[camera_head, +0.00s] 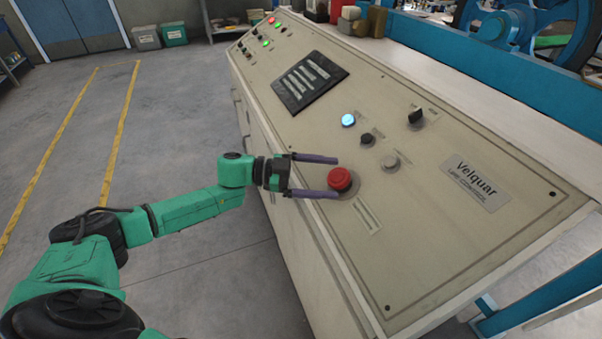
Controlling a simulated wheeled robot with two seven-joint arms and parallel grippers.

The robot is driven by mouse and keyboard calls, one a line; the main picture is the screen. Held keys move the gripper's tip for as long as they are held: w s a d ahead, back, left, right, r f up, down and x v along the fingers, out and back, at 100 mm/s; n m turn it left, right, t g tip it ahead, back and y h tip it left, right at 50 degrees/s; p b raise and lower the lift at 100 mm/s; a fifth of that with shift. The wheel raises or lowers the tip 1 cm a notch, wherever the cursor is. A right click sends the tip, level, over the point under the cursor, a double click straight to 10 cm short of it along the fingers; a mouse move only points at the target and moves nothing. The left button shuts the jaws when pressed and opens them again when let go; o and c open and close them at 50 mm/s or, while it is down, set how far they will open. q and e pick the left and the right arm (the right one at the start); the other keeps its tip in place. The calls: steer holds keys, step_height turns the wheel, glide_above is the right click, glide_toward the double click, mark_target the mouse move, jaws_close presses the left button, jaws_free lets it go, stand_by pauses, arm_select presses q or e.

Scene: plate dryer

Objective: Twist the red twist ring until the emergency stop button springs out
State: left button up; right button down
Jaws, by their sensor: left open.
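The red emergency stop button with its twist ring (340,179) stands on the sloped beige control panel (430,236), left of the panel's middle. My left gripper (338,178) comes in from the left at panel height. Its two purple fingers are spread apart, one reaching past the far side of the button and one along its near side. The jaws are open, and I cannot tell whether either finger touches the button. How far the button stands out is hard to judge from here. My right gripper is not in view.
Beyond the button sit a lit blue button (348,120), a small black knob (367,139), a pale button (390,162) and a black selector switch (415,115). A dark display (310,82) lies farther up the panel. Open floor (185,110) lies left of the console.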

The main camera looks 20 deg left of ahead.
arm_select(q)
steer(key=b+v, duration=0.2)
steer(key=v, duration=1.1)
steer(key=shift+b, duration=0.4)
